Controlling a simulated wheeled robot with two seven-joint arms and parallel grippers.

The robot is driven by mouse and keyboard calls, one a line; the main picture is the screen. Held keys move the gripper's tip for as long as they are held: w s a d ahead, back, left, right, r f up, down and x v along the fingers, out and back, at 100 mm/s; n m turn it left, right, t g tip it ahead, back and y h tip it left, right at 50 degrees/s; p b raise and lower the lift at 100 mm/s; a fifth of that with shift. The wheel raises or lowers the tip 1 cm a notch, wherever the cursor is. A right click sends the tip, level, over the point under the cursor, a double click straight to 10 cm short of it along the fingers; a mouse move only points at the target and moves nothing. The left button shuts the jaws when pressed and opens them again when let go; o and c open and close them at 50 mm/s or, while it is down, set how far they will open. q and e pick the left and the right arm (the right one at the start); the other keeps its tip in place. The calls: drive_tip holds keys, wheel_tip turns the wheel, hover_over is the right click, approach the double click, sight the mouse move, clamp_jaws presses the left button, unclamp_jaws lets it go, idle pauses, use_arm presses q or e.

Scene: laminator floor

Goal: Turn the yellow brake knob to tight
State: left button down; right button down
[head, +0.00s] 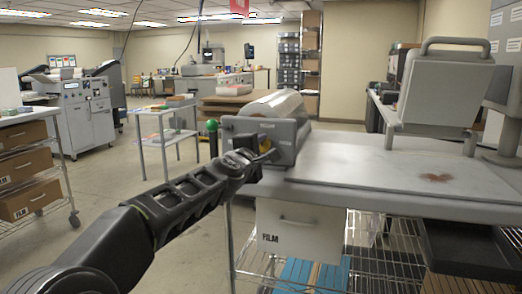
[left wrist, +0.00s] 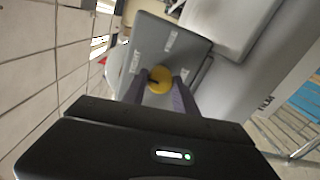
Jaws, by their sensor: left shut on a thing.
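The yellow brake knob (left wrist: 159,79) sits on the grey end panel (left wrist: 150,45) of the laminator. In the left wrist view a dark mark shows on the knob, and the panel has white lettering on two sides of it, one word reading like "TIGHT". My left gripper (left wrist: 164,92) is shut on the knob, with one finger on each side. In the head view the knob (head: 264,142) is mostly hidden behind my left gripper (head: 262,155), at the left end of the laminator (head: 272,122). My right gripper is not in view.
The laminator stands on a grey-topped table (head: 400,175) with a wire shelf below. A green ball-topped post (head: 212,125) rises just left of the panel. A shelf cart with film boxes (head: 25,168) stands at the left. Open floor lies between.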

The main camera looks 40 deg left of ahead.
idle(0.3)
use_arm(q)
drive_tip(key=c, duration=1)
unclamp_jaws()
drive_tip(key=shift+o, duration=0.2)
drive_tip(key=v, duration=0.7)
drive_tip(key=shift+s, duration=0.35)
drive_tip(key=shift+d, duration=0.1)
